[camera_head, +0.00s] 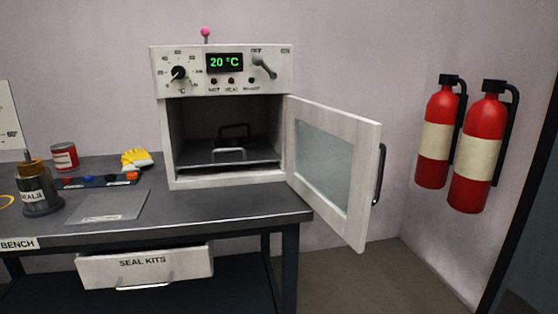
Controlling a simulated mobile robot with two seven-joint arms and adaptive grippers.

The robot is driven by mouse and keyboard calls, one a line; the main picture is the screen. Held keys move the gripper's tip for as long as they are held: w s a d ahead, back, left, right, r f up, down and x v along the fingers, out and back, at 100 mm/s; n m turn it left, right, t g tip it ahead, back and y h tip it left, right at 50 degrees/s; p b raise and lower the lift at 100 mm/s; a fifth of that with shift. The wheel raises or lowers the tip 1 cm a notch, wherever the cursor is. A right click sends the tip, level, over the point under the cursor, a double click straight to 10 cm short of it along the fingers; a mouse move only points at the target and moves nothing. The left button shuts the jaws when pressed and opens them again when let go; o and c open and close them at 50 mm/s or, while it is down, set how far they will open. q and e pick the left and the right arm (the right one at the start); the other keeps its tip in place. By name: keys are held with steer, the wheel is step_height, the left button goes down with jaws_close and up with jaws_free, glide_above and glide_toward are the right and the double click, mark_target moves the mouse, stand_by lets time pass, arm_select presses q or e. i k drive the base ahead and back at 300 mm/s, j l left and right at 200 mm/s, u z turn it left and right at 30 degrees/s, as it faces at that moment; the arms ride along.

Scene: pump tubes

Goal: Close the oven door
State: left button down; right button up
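A white oven (223,112) stands at the back of a dark bench in the head view. Its door (363,180) is hinged on the right side and stands wide open, swung out to the right past the bench edge. The door has a glass window and a dark handle (379,174) on its outer right edge. Inside the oven chamber is a dark tray (200,157) with two handles. The oven display reads 20 °C. Neither of my grippers is in view.
The bench (240,210) holds a seals pot (37,192), a red can (64,157), yellow gloves (137,159) and a grey plate (110,206). A seal kits drawer (180,268) sticks out below. Two fire extinguishers (434,138) (476,147) hang right of the door.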

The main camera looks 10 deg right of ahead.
mark_target(364, 134)
steer(key=i+l+u, duration=0.15)
steer(key=u, duration=0.15)
steer(key=i+l+u, duration=0.15)
steer(key=l+u, duration=0.45)
steer(key=i+l, duration=0.15)
steer(key=l, duration=0.4)
steer(key=i+l+u, duration=0.15)
steer(key=l, duration=0.9)
steer(key=i+l+u, duration=0.1)
steer(key=l, duration=0.45)
steer(key=i+j, duration=0.05)
steer(key=i, duration=0.05)
